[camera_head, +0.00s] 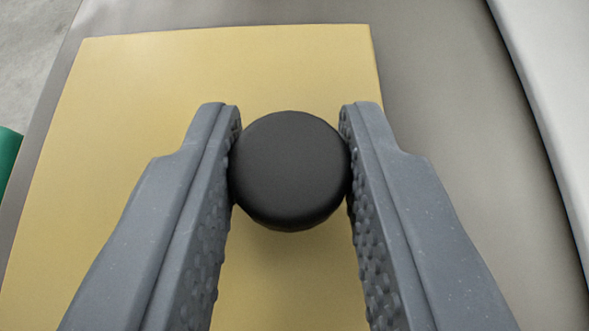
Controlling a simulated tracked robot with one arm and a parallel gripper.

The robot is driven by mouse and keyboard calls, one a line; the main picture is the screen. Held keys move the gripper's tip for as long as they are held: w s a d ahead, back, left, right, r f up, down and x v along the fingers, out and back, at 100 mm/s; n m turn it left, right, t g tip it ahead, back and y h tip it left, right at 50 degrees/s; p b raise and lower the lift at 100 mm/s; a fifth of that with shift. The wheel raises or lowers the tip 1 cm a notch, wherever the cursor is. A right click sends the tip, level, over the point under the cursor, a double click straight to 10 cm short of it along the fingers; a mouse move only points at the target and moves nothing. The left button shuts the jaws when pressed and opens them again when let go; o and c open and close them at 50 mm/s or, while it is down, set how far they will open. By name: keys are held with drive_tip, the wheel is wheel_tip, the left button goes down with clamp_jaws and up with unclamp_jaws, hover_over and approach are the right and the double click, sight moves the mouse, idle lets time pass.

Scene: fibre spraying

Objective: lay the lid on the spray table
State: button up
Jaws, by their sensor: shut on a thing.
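My gripper (291,165) is shut on a round black lid (291,168), one textured grey finger on each side of it. The lid's flat round face shows toward the camera. Below the lid lies a yellow sheet or board (135,110) on a grey-brown surface (445,110), which may be the spray table. A soft shadow shows on the yellow below the lid. I cannot tell whether the lid touches the yellow surface or is held just above it.
A white panel or wall (555,80) runs along the right side. A green object (8,155) shows at the left edge. Grey floor (30,35) shows at the top left. The yellow area around the lid is clear.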

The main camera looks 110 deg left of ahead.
drive_tip(key=o, duration=1)
drive_tip(key=p+v, duration=0.2)
drive_tip(key=v, duration=1)
drive_tip(key=shift+r, duration=0.1)
